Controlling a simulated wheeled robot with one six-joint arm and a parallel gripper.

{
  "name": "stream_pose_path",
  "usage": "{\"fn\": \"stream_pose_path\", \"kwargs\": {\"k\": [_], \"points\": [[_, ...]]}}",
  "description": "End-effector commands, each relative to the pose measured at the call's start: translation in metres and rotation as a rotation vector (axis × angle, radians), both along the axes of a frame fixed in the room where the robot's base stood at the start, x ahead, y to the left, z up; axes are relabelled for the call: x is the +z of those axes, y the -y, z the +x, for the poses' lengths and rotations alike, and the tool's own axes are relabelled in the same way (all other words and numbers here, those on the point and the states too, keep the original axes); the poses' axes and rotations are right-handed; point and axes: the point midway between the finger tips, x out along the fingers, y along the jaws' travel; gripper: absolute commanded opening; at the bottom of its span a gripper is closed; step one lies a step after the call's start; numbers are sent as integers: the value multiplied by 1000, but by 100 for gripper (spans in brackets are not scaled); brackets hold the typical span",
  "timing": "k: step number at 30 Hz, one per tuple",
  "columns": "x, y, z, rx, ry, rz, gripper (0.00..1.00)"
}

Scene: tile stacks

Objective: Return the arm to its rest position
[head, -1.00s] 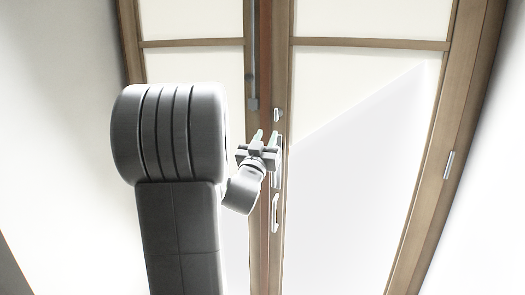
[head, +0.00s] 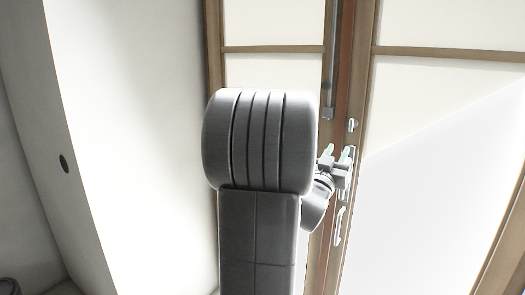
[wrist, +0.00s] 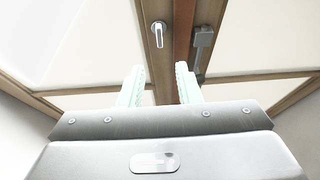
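My gripper (head: 337,156) is in front of the double door, near the door's silver handle plate, and partly hidden behind my arm in the head view. In the wrist view my gripper (wrist: 159,84) shows two pale green fingers standing apart with nothing between them. My arm is raised, with its large grey joint in the middle of the head view. I cannot tell whether the gripper touches the door.
The wood-framed door with pale panels (head: 440,190) fills the right side. A silver handle (head: 340,225) and a lock (wrist: 158,30) show on it. A white wall or panel with a dark round recess (head: 64,163) stands at left.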

Motion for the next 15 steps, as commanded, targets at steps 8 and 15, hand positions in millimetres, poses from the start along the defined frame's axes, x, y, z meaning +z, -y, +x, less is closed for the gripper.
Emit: {"fn": "stream_pose_path", "kwargs": {"k": [8,15], "points": [[23,30,40,-3,2,-1,31],[40,55,74,-2,2,-1,31]]}}
